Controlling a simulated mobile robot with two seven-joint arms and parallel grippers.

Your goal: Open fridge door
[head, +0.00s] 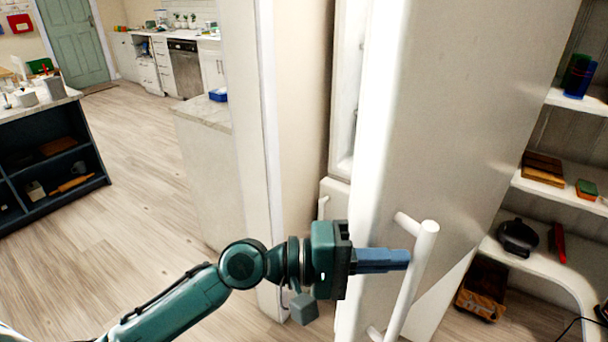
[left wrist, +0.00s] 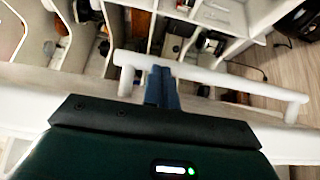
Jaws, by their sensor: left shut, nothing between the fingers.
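The fridge door (head: 450,110) is large and white and stands partly open, with a strip of the pale fridge interior (head: 346,90) showing to its left. Its white bar handle (head: 413,285) is on the door's face near the bottom; it also crosses the left wrist view (left wrist: 215,77). My left gripper (head: 405,259) comes in from the left, its blue fingers closed together with nothing between them. The fingertips (left wrist: 161,72) lie at the handle bar, between its mounts; I cannot tell whether they touch it. My right gripper is not in view.
White corner shelves (head: 550,190) with small items stand close on the right. A light wall edge (head: 268,150) rises left of the fridge. A dark island (head: 50,150) stands at the far left. The wooden floor (head: 140,190) between is clear.

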